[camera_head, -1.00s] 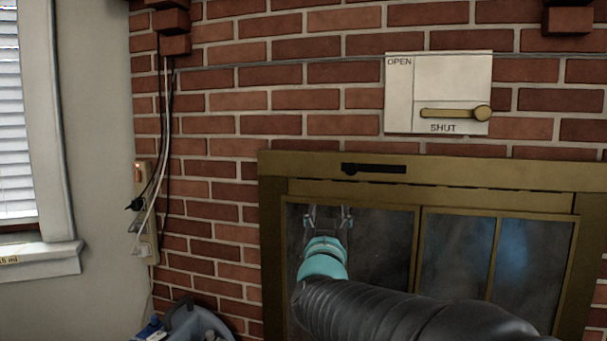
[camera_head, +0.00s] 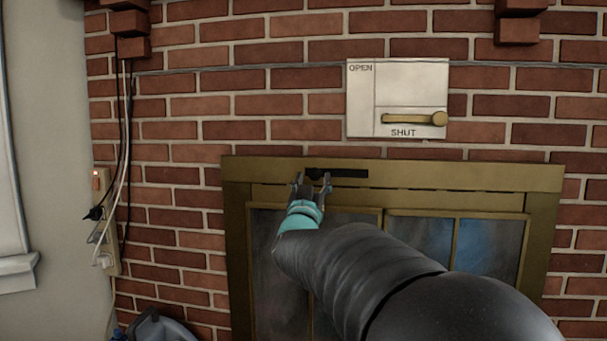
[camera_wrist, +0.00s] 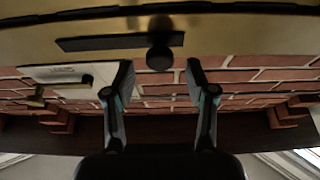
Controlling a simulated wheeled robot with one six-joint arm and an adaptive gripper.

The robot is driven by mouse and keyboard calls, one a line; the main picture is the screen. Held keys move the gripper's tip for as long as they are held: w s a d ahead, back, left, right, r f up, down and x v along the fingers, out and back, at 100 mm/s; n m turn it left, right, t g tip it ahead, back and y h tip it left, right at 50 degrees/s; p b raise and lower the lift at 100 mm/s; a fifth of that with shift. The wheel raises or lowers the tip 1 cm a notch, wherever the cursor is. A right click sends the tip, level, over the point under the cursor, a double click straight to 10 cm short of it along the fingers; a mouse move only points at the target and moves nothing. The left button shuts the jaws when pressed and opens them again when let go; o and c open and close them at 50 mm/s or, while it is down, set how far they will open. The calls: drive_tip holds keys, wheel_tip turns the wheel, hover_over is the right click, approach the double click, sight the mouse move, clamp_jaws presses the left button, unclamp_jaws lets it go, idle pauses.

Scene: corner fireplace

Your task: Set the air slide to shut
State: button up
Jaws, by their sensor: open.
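A black slot (camera_head: 345,174) runs across the top rail of the brass fireplace frame, with a round black knob (camera_head: 313,173) at its left end in the head view. In the wrist view the knob (camera_wrist: 159,57) stands at the right end of the slot (camera_wrist: 105,43). My gripper (camera_head: 312,181) is open just below the knob. In the wrist view the knob lies centred across the gap between my fingertips (camera_wrist: 160,70), a little beyond them; I cannot tell contact. No labels are readable beside the slot.
Above the frame (camera_head: 450,175), a pale wall plate (camera_head: 410,85) reads OPEN and SHUT. Its brass lever (camera_head: 410,119) lies horizontal just above SHUT. Glass doors (camera_head: 430,235) are below the rail. Cables and a power strip (camera_head: 103,225) hang at the left.

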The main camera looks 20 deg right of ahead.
sight(315, 174)
drive_tip(key=shift+x, duration=1.3)
drive_tip(key=shift+c, duration=0.3)
clamp_jaws()
